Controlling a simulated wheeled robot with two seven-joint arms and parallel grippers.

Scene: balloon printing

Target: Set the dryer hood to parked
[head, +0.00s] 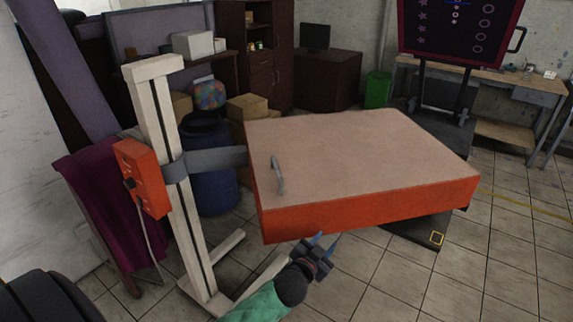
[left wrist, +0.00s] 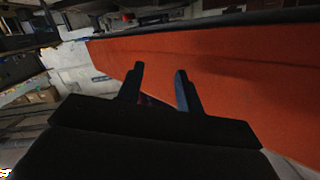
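The dryer hood (head: 365,155) is a wide box with a tan top and orange sides. A grey bracket (head: 205,162) joins it to a cream post (head: 165,130) at the left. A grey handle (head: 278,175) stands on its top near the left end. My left gripper (head: 322,243) is just below the hood's front edge. In the left wrist view my left gripper (left wrist: 162,85) has its fingers apart with nothing seen held. The hood's orange side (left wrist: 225,75) fills the view beyond them; I cannot tell if they touch. My right gripper is not in view.
An orange control box (head: 140,178) with a cable is on the post. A screen-like panel (head: 458,30) stands behind right. A blue barrel (head: 210,170) is behind the post. Tiled floor is clear in front.

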